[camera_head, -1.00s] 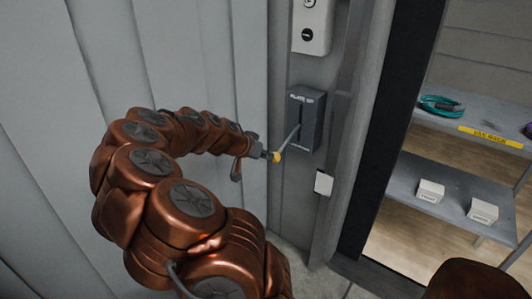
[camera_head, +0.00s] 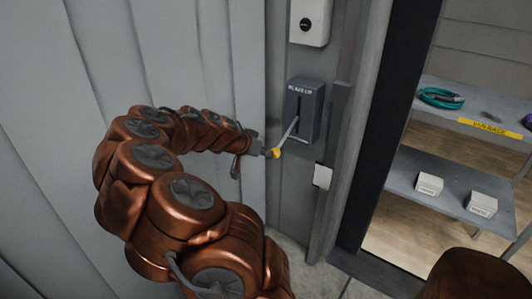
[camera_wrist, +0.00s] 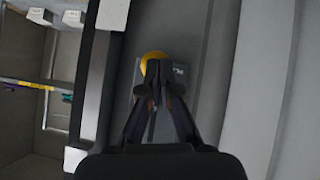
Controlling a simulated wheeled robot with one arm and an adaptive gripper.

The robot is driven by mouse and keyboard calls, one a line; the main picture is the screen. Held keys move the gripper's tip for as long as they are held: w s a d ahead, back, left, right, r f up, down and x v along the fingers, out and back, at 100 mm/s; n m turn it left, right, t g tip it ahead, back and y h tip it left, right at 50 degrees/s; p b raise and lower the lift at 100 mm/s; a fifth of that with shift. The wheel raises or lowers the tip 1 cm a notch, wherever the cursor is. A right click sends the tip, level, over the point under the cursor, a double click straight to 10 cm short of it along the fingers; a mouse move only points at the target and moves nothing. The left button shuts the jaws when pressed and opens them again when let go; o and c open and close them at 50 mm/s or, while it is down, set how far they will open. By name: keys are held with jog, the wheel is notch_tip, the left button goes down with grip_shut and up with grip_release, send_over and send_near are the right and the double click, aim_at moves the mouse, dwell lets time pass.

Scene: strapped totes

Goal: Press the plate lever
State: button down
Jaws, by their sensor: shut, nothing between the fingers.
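The plate lever is a grey metal rod (camera_head: 288,132) with a yellow knob (camera_head: 275,153), sticking out of a dark grey box (camera_head: 308,108) labelled "PLATE UP" on the door post. The rod slants down and left from the box's slot. My gripper (camera_head: 268,154) is shut with nothing between its fingers, its tips at the knob. In the wrist view my gripper (camera_wrist: 153,66) points at the box, and the yellow knob (camera_wrist: 153,56) shows just beyond the fingertips. I cannot tell whether the tips touch the knob.
A white control box (camera_head: 310,20) hangs above the lever box, and a white tag (camera_head: 322,177) below it. A pale panelled wall (camera_head: 180,60) stands behind my arm. Right of the dark door frame are shelves (camera_head: 405,180) with white boxes and a teal coil (camera_head: 440,97).

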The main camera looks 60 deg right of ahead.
jog(key=w+a+r, duration=0.2)
jog(key=a, duration=0.3)
jog(key=w+a+r, duration=0.2)
jog(key=a, duration=0.4)
jog(key=shift+w+a, duration=0.25)
jog(key=shift+a, duration=0.05)
jog(key=shift+r, duration=0.15)
dwell(0.4)
jog(key=s+a+f+n+t+y, duration=0.1)
jog(key=a+n+y, duration=0.3)
jog(key=a, duration=0.9)
jog(key=s+a+f+n+t+y, duration=0.15)
jog(key=a+n, duration=0.45)
jog(key=a, duration=0.6)
jog(key=s+a+f+n+g+y, duration=0.1)
jog(key=s+a+n+y, duration=0.1)
jog(key=s+a+n, duration=0.45)
jog(key=s+a+n+y, duration=0.2)
jog(key=a+n, duration=0.1)
jog(key=a, duration=0.6)
notch_tip(320, 180, up, 23)
jog(key=s+p, duration=0.1)
jog(key=p, duration=2)
jog(key=shift+s+p, duration=0.3)
jog(key=shift+p, duration=0.05)
